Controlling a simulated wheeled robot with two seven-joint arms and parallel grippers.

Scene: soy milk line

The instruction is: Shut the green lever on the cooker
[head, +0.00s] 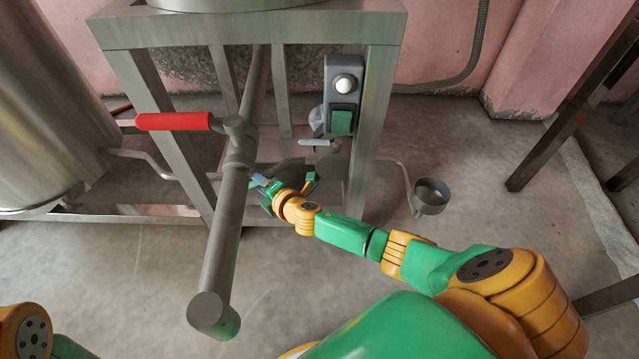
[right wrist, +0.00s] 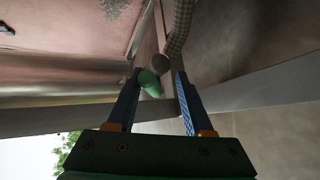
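In the right wrist view a rounded green piece (right wrist: 150,83), which looks like the green lever's handle, lies between the finger ends, closer to the left finger. I cannot tell whether it touches that finger. My right gripper (right wrist: 159,76) is open, with a gap between its blue fingers. In the head view the right gripper (head: 286,180) is low under the cooker frame (head: 375,120), just right of the thick grey pipe (head: 226,215). There I cannot clearly separate the lever from the gripper. My left gripper is out of view.
A red-handled lever (head: 173,121) sticks out left from the pipe. A control box (head: 343,85) with a white knob and green switch is on the frame. A grey cup-like fitting (head: 429,196) stands right of the frame. The floor in front is clear.

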